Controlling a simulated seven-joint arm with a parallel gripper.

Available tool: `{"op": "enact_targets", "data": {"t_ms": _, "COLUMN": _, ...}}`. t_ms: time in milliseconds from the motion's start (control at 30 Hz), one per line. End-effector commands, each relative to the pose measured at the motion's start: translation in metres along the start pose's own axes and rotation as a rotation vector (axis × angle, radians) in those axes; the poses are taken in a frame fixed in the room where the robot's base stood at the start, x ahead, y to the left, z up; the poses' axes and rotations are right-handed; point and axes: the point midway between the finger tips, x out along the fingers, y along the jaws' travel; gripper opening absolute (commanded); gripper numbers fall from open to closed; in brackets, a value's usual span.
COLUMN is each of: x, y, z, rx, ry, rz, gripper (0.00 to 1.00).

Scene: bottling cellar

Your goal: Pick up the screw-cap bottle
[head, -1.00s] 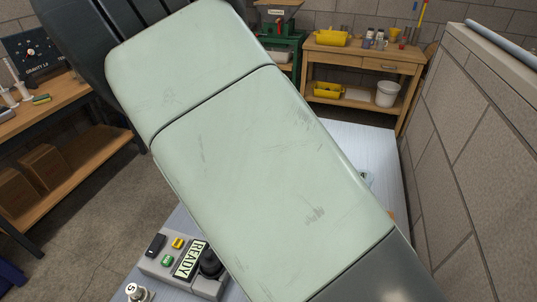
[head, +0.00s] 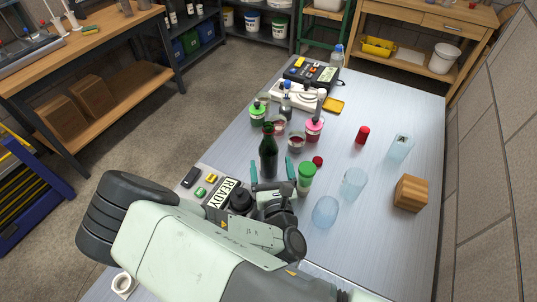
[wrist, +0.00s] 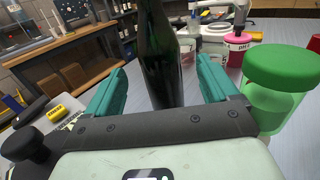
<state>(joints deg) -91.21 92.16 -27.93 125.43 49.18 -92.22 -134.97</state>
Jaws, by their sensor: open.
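In the wrist view, the bottle (wrist: 160,55) shows between the two fingers of my gripper (wrist: 160,80), with a gap on each side. Its top is out of that view and its base is hidden by the palm. I cannot tell whether it is between the fingertips or just beyond them.
A green-lidded jar (head: 306,178) stands close to the right finger. A grey control box with a READY display (head: 221,191) is on the left. Clear cups (head: 354,183), a wooden block (head: 410,194) and a red cylinder (head: 362,134) stand to the right. Lidded jars stand behind.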

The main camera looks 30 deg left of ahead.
Motion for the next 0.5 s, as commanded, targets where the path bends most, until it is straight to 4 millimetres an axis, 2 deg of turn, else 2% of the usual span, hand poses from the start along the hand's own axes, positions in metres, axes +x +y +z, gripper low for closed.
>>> {"op": "enact_targets", "data": {"t_ms": 167, "x": 0.01, "y": 0.001, "z": -0.007, "rx": 0.015, "ry": 0.028, "rz": 0.002, "gripper": 0.87}}
{"op": "enact_targets", "data": {"t_ms": 367, "x": 0.032, "y": 0.0, "z": -0.007, "rx": 0.016, "ry": 0.026, "rz": 0.001, "gripper": 0.87}}
{"op": "enact_targets", "data": {"t_ms": 500, "x": 0.054, "y": 0.0, "z": -0.007, "rx": 0.017, "ry": 0.024, "rz": 0.001, "gripper": 0.87}}
